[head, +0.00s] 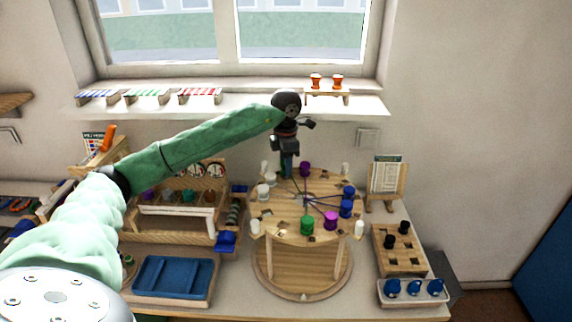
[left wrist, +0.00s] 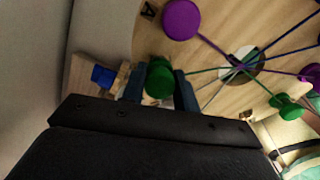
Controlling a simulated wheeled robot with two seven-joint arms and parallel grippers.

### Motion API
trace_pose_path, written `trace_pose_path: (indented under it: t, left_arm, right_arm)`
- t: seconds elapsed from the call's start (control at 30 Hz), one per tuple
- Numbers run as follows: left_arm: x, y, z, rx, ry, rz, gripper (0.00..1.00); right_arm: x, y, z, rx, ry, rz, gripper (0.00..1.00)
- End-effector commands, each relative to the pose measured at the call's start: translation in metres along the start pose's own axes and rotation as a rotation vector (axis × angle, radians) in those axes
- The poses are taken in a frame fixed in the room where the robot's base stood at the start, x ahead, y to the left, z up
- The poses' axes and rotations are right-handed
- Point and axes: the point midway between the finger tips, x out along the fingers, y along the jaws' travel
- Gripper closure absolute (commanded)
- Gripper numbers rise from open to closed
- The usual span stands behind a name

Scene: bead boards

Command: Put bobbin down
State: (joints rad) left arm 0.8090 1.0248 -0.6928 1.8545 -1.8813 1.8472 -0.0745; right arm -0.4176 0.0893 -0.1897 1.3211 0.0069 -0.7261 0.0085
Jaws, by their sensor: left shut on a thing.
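The round wooden bead board (head: 283,208) stands on the table with threads running from several bobbins to its centre. My left gripper (head: 287,172) is at the board's back left edge, pointing down. In the left wrist view its blue fingers are shut on a green bobbin (left wrist: 159,80), with a green thread near it. The head view hides this bobbin behind the fingers. A purple bobbin (head: 305,169) stands just right of the gripper. Blue bobbins (head: 346,208), another purple bobbin (head: 331,220) and another green bobbin (head: 307,225) stand along the right and front rim. My right gripper is not in view.
White pegs (head: 264,191) stand around the board's rim. A wooden rack (head: 178,222) and a blue tray (head: 172,277) are at the left. A wooden block with black knobs (head: 400,262) and a card stand (head: 386,188) are at the right. The wall and shelf (head: 230,106) are close behind.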

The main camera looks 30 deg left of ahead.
Motion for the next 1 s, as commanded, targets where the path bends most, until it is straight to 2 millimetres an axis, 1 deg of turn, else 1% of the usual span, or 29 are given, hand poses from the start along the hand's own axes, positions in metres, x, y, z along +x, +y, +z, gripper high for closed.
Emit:
trace_pose_path:
  t: [0.23,0.5,0.7,0.73,0.8,0.83,1.0]
  left_arm:
    - [0.013,-0.001,0.000,0.000,0.000,-0.001,0.93]
    - [0.014,0.000,0.000,0.000,0.000,0.000,0.93]
    - [0.016,0.000,0.000,0.000,0.000,0.000,0.93]
    - [0.015,0.000,0.000,0.000,0.000,0.000,0.64]
    - [0.015,0.000,0.000,0.000,0.000,0.000,0.50]
    - [0.015,0.000,0.000,0.000,0.000,0.000,0.48]
    - [0.015,0.000,0.000,0.000,0.000,0.000,0.48]
  right_arm:
    - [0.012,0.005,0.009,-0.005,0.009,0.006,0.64]
    - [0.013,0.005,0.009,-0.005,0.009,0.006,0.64]
    - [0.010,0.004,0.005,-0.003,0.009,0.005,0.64]
    - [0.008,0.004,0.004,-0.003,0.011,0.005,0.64]
    - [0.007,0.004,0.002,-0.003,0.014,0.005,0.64]
    - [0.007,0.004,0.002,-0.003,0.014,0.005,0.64]
    - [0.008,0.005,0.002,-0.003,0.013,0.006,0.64]
